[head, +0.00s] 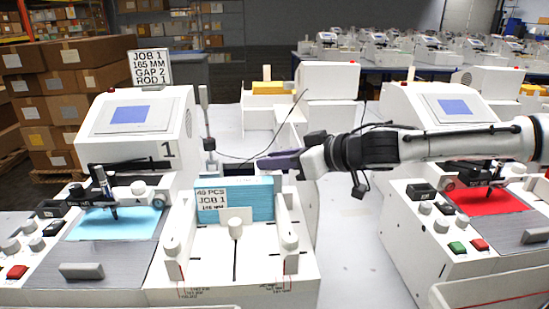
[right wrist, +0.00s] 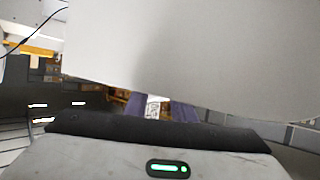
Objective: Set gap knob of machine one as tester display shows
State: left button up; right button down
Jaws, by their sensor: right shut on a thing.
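Machine one (head: 150,110), marked with a 1, stands at the left with a blue screen (head: 131,114). Its front panel has several pale knobs (head: 11,246); I cannot read which is the gap knob. A sign (head: 151,67) behind it reads JOB 1, 165 MM, GAP 2, ROD 1. I cannot make out a tester display. My right gripper (head: 262,163), with purple fingers, reaches in from the right above the blue card stack. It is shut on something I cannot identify. The fingers show partly in the right wrist view (right wrist: 168,107), below a large pale surface. My left gripper is not in view.
A blue card stack (head: 258,200) with a JOB 1 label stands in a white feeder (head: 205,291) beside machine one. A grey upright rod (head: 204,97) stands behind it. A second machine (head: 440,115) with a red sheet is at the right. Cartons (head: 70,75) are stacked at the back left.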

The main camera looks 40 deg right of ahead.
jog(key=shift+d+r+n+g+y+p, duration=0.2)
jog(key=shift+n+g+y+p, duration=0.1)
jog(key=shift+n+y+p, duration=0.2)
jog(key=shift+w+d+f+n+y, duration=0.1)
jog(key=shift+f+n+y, duration=0.05)
jog(key=shift+n+y, duration=0.25)
jog(key=shift+w+d+f+n+g+y, duration=0.1)
jog(key=shift+d+f+n+g+y, duration=0.05)
jog(key=shift+n+g+y, duration=0.9)
jog(key=shift+w+f+n+g+y+b, duration=0.1)
jog(key=shift+n+g+y+b, duration=0.45)
jog(key=shift+n+y, duration=0.35)
jog(key=shift+d+n+g+y+b, duration=0.1)
jog(key=shift+n+g+y+b, duration=0.4)
jog(key=shift+n+b, duration=0.2)
jog(key=shift+w+n+g+y+b, duration=0.1)
jog(key=shift+n+g+y+b, duration=0.25)
jog(key=shift+n+g+b, duration=0.4)
jog(key=shift+r, duration=0.2)
